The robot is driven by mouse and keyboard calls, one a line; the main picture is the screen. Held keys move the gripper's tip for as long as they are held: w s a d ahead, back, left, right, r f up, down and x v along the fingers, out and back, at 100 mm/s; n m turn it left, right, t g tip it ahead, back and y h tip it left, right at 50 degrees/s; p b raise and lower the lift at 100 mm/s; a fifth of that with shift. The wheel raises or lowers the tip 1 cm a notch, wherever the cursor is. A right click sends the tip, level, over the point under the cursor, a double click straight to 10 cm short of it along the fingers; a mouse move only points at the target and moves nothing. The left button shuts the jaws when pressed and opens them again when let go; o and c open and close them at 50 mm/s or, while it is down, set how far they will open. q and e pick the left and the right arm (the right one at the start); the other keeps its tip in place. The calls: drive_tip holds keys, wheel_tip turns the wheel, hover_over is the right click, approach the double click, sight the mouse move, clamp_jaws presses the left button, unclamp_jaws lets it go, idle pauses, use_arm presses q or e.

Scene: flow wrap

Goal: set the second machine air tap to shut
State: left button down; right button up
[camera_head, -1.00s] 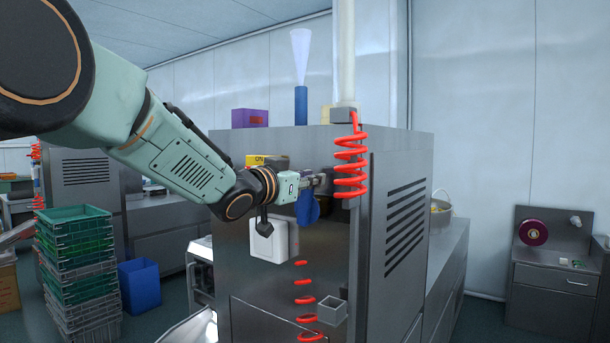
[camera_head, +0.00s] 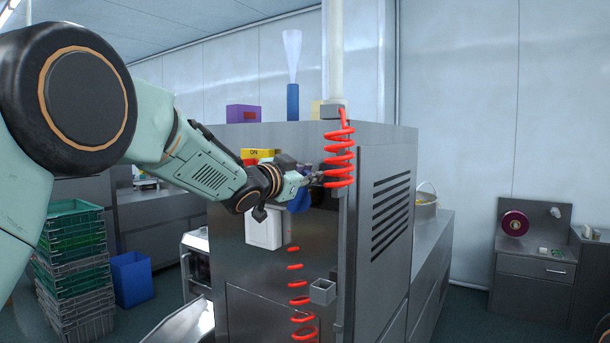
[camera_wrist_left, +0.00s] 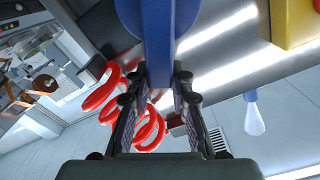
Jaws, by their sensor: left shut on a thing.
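The air tap's blue handle (camera_head: 300,203) is on the front of the grey steel machine, beside the red coiled hose (camera_head: 339,160). My left gripper (camera_head: 316,180) is at the tap and covers most of it. In the left wrist view the blue handle (camera_wrist_left: 172,32) runs down between the fingers of my left gripper (camera_wrist_left: 160,88), which are shut on it. The tap body is hidden in the head view, so I cannot tell the handle's exact angle.
A yellow "ON" sign (camera_head: 259,154) and a white box (camera_head: 263,230) are left of the tap on the machine (camera_head: 265,275). A small grey holder (camera_head: 323,292) sticks out below. Green crates (camera_head: 75,255) and a blue bin (camera_head: 132,278) stand left.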

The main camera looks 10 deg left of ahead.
use_arm(q)
drive_tip(key=shift+d+f+m+b, duration=0.2)
drive_tip(key=shift+f+m+b, duration=0.1)
drive_tip(key=shift+f, duration=0.05)
drive_tip(key=d+f+m+b, duration=0.1)
drive_tip(key=m+b, duration=0.1)
drive_tip(key=b, duration=0.1)
drive_tip(key=d+f+m+b, duration=0.1)
drive_tip(key=m+b, duration=0.2)
drive_tip(key=s+f+m+b, duration=0.1)
drive_tip(key=m+b, duration=0.1)
drive_tip(key=m, duration=0.1)
drive_tip(key=shift+d+f+b, duration=0.4)
drive_tip(key=shift+s+d+f+m+b, duration=0.1)
drive_tip(key=shift+f+m+b, duration=0.35)
drive_tip(key=shift+m+b, duration=0.5)
drive_tip(key=shift+d+f+m+b, duration=0.1)
drive_tip(key=shift+f+m+b, duration=0.35)
drive_tip(key=shift+m+b, duration=0.5)
drive_tip(key=c, duration=1.2)
unclamp_jaws()
drive_tip(key=shift+o, duration=0.2)
drive_tip(key=v, duration=1.2)
